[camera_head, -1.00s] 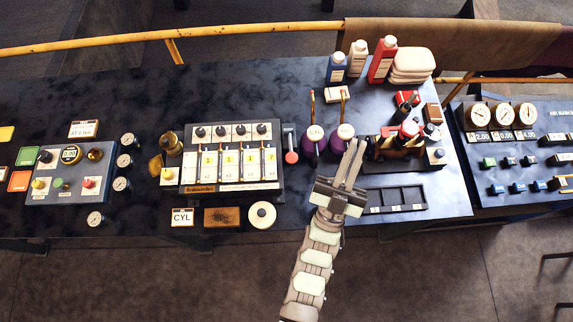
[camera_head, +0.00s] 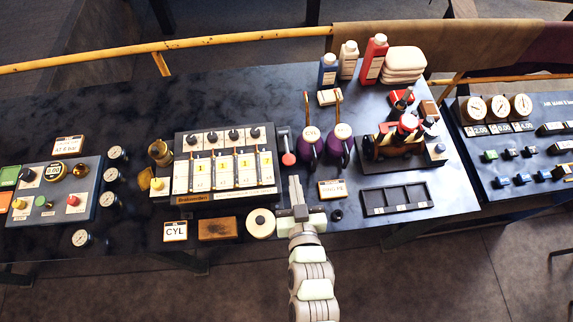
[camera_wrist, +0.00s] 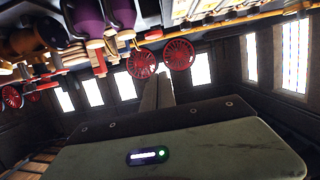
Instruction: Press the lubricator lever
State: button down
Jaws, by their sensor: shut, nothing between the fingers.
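The lubricator (camera_head: 225,167) is a black box with several white numbered panels, left of the middle of the table in the head view. Its lever (camera_head: 284,141) stands at the box's right side and ends in a red knob (camera_head: 288,159). My gripper (camera_head: 294,180) is shut and empty, its fingertips just in front of the red knob in the picture. A small gap shows between them; I cannot tell their heights apart. In the wrist view my fingers (camera_wrist: 157,92) are together, and I cannot make out the lever there.
Two purple oil cans (camera_head: 311,145) stand right of the lever. A small sign (camera_head: 331,189) and an empty black tray (camera_head: 396,198) lie further right. A white round roll (camera_head: 261,223) and a brown block (camera_head: 217,228) lie left of my gripper. A steam engine model (camera_head: 400,145) stands at right.

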dwell(0.3)
jog(key=p, duration=0.2)
send_over(290, 163)
jog(key=s, duration=0.1)
notch_tip(290, 163, down, 2)
notch_tip(290, 163, down, 3)
jog(key=shift+a+f+p, duration=0.1)
jog(key=shift+p, duration=0.45)
jog(key=shift+f, duration=0.6)
